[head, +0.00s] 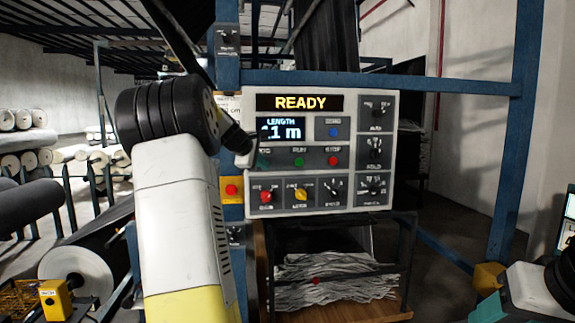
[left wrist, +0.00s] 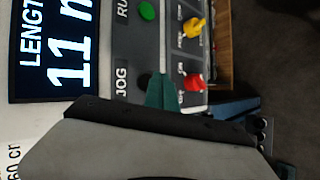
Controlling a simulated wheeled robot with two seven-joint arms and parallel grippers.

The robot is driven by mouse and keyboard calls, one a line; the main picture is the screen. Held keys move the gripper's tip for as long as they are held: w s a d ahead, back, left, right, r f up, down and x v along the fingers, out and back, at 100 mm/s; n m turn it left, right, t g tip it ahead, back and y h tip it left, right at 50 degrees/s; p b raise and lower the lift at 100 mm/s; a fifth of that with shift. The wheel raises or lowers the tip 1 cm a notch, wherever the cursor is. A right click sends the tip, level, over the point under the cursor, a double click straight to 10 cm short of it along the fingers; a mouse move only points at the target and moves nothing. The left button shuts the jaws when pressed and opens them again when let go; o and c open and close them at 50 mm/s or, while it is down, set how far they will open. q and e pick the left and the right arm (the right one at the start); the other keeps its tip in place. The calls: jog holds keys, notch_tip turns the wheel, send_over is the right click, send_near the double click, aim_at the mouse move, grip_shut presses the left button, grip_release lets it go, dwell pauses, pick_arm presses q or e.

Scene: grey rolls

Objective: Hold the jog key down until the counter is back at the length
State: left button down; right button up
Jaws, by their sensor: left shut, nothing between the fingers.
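The control panel (head: 222,115) stands ahead with a yellow READY banner (head: 300,102). The dark jog key (left wrist: 144,79) sits beside the JOG label and is partly hidden by my fingers. My left gripper (left wrist: 160,92) is shut and empty, its teal tips at the jog key; I cannot tell whether they press it. It also shows in the head view (head: 262,161). My right gripper (head: 487,308) shows only partly at the bottom right.
The green run key (head: 298,157) and red stop key (head: 333,160) are right of the jog key. Below are a red knob (head: 267,196) and a yellow knob (head: 300,194). A red button on a yellow box (head: 231,189) is close to my left arm. Blue posts (head: 515,130) frame the panel.

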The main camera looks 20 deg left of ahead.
pick_arm(q)
jog(key=shift+w, duration=0.1)
jog(key=shift+w+a, duration=0.25)
jog(key=shift+w, duration=0.05)
jog(key=shift+w+a, duration=0.2)
jog(key=shift+w, duration=0.15)
dwell(0.7)
jog(key=shift+s, duration=0.15)
dwell(0.8)
jog(key=shift+s+d, duration=0.4)
jog(key=shift+s, duration=0.2)
jog(key=shift+s+d, duration=0.45)
jog(key=shift+s, duration=0.25)
jog(key=shift+s+d, duration=0.45)
jog(key=shift+s, duration=0.3)
jog(key=shift+s+d, duration=0.45)
jog(key=shift+s, duration=0.25)
